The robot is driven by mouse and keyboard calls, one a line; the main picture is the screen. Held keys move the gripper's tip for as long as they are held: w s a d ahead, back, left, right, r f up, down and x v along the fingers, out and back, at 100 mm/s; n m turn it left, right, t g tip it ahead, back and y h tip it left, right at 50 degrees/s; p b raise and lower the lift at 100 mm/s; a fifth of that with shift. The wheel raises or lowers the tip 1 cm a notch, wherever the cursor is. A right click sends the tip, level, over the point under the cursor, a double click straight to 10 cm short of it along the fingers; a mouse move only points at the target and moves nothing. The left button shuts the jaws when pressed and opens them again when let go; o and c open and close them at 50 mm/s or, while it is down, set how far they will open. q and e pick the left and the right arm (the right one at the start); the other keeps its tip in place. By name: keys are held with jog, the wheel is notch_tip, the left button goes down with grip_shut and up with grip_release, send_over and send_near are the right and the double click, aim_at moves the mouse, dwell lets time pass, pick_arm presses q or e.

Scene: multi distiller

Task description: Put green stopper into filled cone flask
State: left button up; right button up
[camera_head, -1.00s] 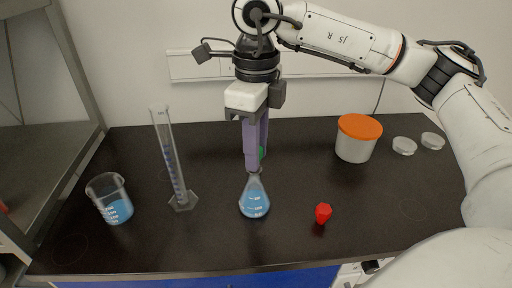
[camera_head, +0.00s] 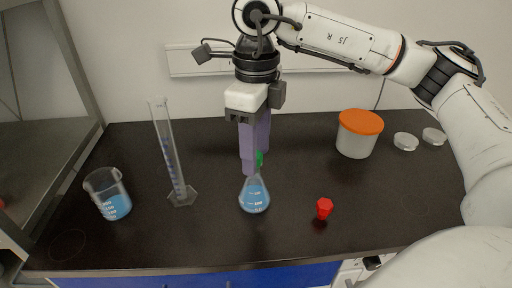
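A cone flask (camera_head: 254,198) with blue liquid stands upright near the middle of the black bench. My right gripper (camera_head: 252,168) points down right above the flask's neck. Its purple fingers hide the mouth of the flask and most of the green stopper (camera_head: 260,158). A bit of the green stopper shows at the fingers' right edge, so the gripper appears shut on it. I cannot tell whether the stopper touches the flask's mouth. My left gripper is not in view.
A beaker (camera_head: 110,197) with blue liquid and a tall measuring cylinder (camera_head: 170,155) stand to the left. A red stopper (camera_head: 324,208) lies right of the flask. An orange-lidded tub (camera_head: 357,140) and two clear dishes (camera_head: 405,142) are at the back right.

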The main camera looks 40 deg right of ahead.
jog(key=shift+r, duration=0.2)
notch_tip(320, 180, up, 10)
jog(key=p, duration=0.1)
dwell(0.4)
jog(key=shift+f, duration=0.1)
dwell(0.3)
